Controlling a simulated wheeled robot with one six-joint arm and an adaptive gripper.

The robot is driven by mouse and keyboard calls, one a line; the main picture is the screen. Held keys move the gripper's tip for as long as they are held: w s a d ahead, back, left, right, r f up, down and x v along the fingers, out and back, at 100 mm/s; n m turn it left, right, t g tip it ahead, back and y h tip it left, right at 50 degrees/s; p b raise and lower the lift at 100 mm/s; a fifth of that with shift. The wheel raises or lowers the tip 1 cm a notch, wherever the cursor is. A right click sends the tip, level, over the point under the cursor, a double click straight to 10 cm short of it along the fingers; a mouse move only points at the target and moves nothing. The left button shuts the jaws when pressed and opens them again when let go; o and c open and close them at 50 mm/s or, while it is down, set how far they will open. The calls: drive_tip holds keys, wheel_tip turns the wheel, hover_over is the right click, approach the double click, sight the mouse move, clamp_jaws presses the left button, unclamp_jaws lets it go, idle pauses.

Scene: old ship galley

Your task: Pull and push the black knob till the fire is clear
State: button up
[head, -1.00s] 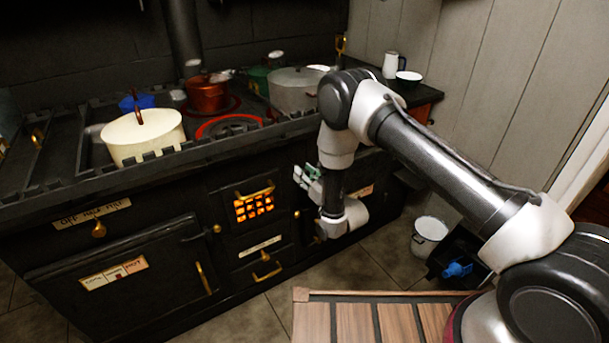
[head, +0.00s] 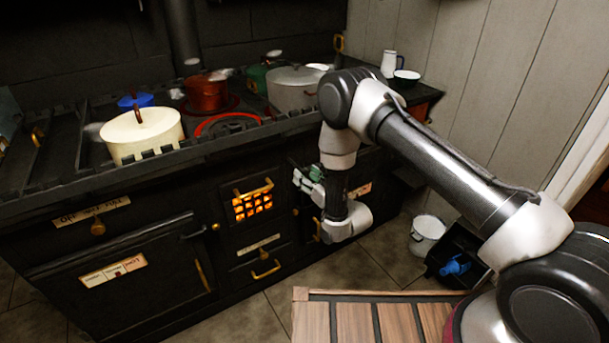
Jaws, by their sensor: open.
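The fire glows orange behind a barred grate (head: 252,206) in the front of the black stove (head: 150,235). My gripper (head: 300,180) is open, to the right of the grate and close to the stove front. Its fingers point left toward the stove. I cannot make out a black knob; it may be hidden by my gripper or lost against the dark stove. I cannot tell whether the fingers touch anything.
A cream pot (head: 142,135), a red pot (head: 207,93) and a grey pot (head: 296,90) stand on the stove top. A white bucket (head: 427,233) and a black box (head: 460,255) stand on the floor at right. A slatted wooden surface (head: 375,320) lies in front.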

drive_tip(key=v, duration=1)
drive_tip(key=shift+s, duration=0.1)
